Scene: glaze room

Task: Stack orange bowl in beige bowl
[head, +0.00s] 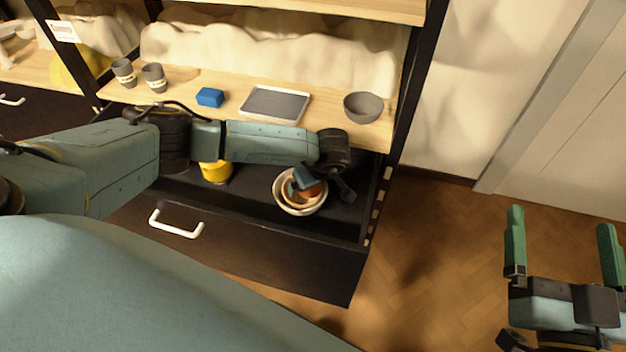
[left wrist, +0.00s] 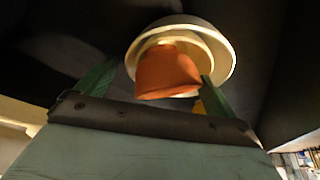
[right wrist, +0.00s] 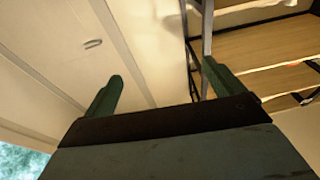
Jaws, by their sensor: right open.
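In the open drawer, a beige bowl (head: 287,191) sits inside a larger pale bowl (head: 280,204). The orange bowl (head: 316,191) is at the beige bowl's opening, partly covered by my left gripper (head: 302,180). In the left wrist view the orange bowl (left wrist: 168,72) overlaps the beige bowl (left wrist: 172,39); whether it is fully seated is unclear. The left fingers (left wrist: 158,75) are spread wide, the orange bowl nearer the right-hand one, with a gap on the other side. My right gripper (head: 562,235) is open and empty over the floor, far from the bowls.
A yellow object (head: 216,172) stands in the drawer, left of the bowls. On the shelf above are two grey cups (head: 154,78), a blue block (head: 210,97), a grey tray (head: 274,104) and a grey bowl (head: 363,107). The wooden floor (head: 440,250) at right is clear.

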